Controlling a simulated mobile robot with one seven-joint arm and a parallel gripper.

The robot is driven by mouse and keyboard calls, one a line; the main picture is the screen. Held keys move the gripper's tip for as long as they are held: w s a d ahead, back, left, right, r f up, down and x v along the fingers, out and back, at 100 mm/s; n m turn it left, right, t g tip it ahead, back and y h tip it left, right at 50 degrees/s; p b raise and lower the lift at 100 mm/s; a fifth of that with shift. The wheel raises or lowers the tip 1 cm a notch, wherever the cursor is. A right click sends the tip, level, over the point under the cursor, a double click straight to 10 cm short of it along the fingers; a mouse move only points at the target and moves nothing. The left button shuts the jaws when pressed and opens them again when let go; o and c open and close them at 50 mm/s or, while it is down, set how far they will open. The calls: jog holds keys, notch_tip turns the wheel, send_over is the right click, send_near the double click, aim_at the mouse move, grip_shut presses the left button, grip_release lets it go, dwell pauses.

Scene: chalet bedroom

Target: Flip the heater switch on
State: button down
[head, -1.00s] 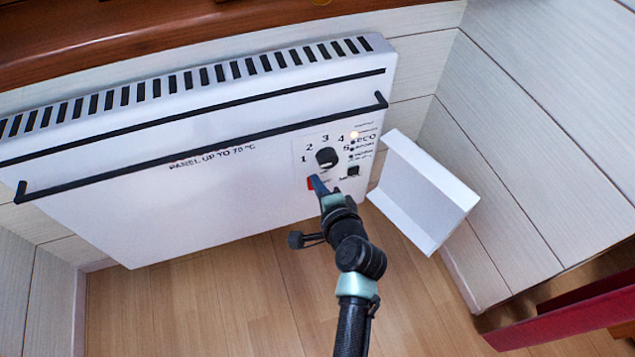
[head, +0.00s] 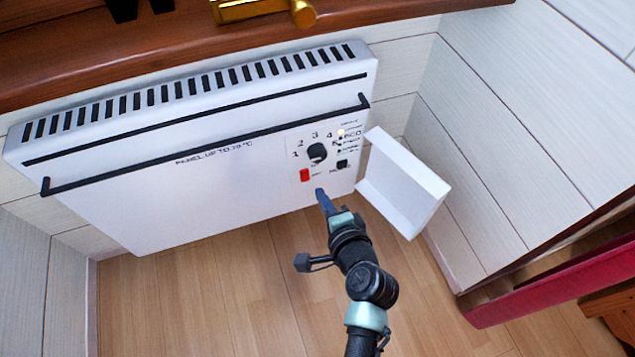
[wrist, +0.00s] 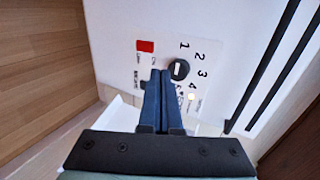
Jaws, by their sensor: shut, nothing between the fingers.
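The white panel heater (head: 200,185) hangs on the wall under a wooden ledge. Its control panel has a red switch (head: 304,175), a black dial (head: 317,152) with numbers, and a small black button (head: 342,164). A small light on the panel glows. In the wrist view the red switch (wrist: 145,46) is left of the dial (wrist: 178,70). My gripper (head: 321,192) is shut and empty, just below the red switch and apart from it in the head view. In the wrist view my gripper's fingertips (wrist: 160,74) point at the panel, below the switch and dial. Whether the switch is on cannot be told.
An open white cover flap (head: 405,185) sticks out at the heater's right end, close to my gripper. A black rail (head: 215,145) runs along the heater's front. A red piece of furniture (head: 560,285) stands at the right. The wooden floor (head: 210,300) is clear.

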jog(key=shift+s+d+r+p, duration=0.3)
jog(key=shift+s+r+p, duration=0.05)
jog(key=shift+s+r, duration=0.5)
jog(key=shift+s+f, duration=0.1)
